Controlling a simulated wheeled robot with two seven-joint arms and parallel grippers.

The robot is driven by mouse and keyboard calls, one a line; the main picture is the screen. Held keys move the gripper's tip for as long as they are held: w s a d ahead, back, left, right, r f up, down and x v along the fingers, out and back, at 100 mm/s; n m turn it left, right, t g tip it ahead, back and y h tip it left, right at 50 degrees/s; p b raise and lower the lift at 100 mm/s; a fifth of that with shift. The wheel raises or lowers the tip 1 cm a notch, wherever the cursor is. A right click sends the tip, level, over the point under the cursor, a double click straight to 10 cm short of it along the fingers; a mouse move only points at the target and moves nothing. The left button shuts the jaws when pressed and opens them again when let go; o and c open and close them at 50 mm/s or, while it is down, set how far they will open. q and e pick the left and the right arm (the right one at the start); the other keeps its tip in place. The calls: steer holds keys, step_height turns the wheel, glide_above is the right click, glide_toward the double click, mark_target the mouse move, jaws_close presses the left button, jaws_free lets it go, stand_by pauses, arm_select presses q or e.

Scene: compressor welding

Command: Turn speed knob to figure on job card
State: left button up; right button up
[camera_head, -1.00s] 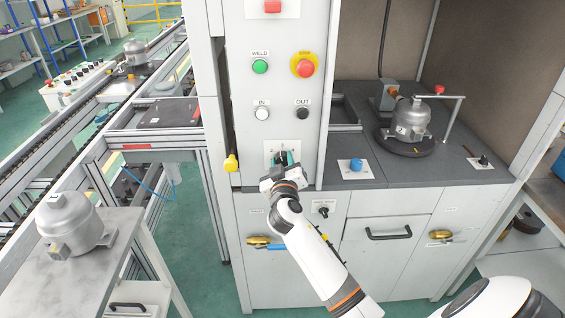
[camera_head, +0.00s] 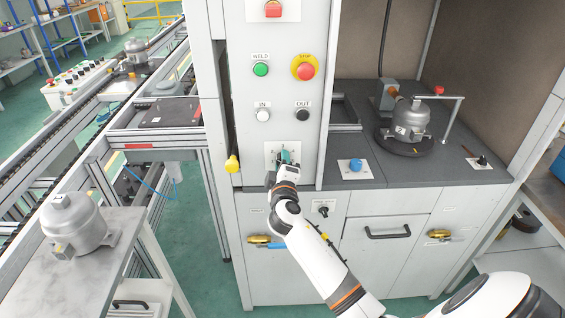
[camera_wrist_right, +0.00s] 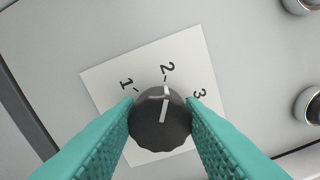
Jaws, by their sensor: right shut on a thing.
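The black speed knob (camera_wrist_right: 160,118) has a white pointer line and sits on a white plate (camera_wrist_right: 108,80) marked 1, 2 and 3 in the right wrist view. The line points roughly at 2. My right gripper (camera_wrist_right: 161,120) is shut on the knob, one teal finger on each side. In the head view my right gripper (camera_head: 285,160) is at the plate (camera_head: 269,149) low on the grey panel, and its fingers mostly hide the knob. I cannot make out a job card. My left gripper is not in view.
Above the gripper are the WELD button (camera_head: 261,69), red stop button (camera_head: 305,67), IN button (camera_head: 263,115) and OUT button (camera_head: 302,115). A yellow knob (camera_head: 232,164) is left of it. A blue knob (camera_head: 356,165) is on the dark bench, right. A compressor (camera_head: 411,118) stands behind.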

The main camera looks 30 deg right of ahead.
stand_by(0.3)
steer(key=o, duration=1)
steer(key=b+v, duration=0.2)
steer(key=v, duration=1)
steer(key=shift+s+b, duration=0.1)
steer(key=shift+b, duration=0.3)
steer(key=shift+f, duration=0.1)
